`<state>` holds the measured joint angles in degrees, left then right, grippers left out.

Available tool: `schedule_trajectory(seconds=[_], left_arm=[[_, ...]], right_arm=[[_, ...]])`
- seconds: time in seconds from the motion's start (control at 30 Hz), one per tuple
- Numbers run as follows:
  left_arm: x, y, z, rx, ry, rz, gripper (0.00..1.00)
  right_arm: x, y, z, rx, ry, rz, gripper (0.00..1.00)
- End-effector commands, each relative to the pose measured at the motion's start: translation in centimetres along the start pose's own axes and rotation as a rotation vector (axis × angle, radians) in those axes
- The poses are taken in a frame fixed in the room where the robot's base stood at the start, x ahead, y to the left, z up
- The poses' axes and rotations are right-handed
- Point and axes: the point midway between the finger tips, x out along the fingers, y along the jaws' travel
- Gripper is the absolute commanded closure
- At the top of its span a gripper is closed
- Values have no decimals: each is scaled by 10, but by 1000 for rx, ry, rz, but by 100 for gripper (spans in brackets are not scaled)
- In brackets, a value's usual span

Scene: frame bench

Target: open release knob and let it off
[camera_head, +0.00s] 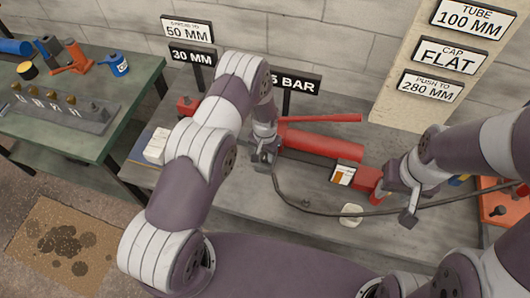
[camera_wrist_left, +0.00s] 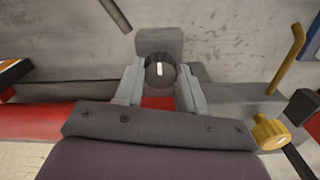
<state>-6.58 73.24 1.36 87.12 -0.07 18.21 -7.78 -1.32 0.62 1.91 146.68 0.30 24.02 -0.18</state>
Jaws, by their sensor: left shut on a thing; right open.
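The release knob (camera_wrist_left: 160,72) is black and round with a white mark. It sits between the two grey fingers of my left gripper (camera_wrist_left: 161,88) in the left wrist view, and they are shut on it. In the head view my left gripper (camera_head: 264,153) is at the left end of a red hand pump (camera_head: 322,144); the knob cannot be made out there. The pump has a long red lever (camera_head: 320,118) above its body. My right gripper (camera_head: 396,198) is open beside the red block (camera_head: 368,181) at the pump's right end.
A dark hose (camera_head: 320,212) curves along the grey bench front. A white pad (camera_head: 351,214) lies before the pump. An orange-red tray (camera_head: 502,205) is at right. A green table (camera_head: 120,110) with tools stands at left. Signs (camera_head: 450,55) stand behind.

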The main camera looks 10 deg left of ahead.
Motion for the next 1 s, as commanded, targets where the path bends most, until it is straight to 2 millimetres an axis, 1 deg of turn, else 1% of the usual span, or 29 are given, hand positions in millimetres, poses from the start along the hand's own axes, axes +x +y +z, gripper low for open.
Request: schedule_trajectory(seconds=[0.17, 0.37, 0.7, 1.0], left_arm=[[1, 0, 0, -48, -2, 0, 91], [2, 0, 0, -176, -2, 0, 91], [2, 0, 0, -493, -1, 0, 91], [2, 0, 0, -778, -2, 0, 91]], right_arm=[[5, 0, 1, 0, 0, 0, 57], [17, 0, 2, 0, 0, 0, 57], [38, 0, 4, 0, 0, 0, 57], [52, 0, 6, 0, 0, 0, 57]])
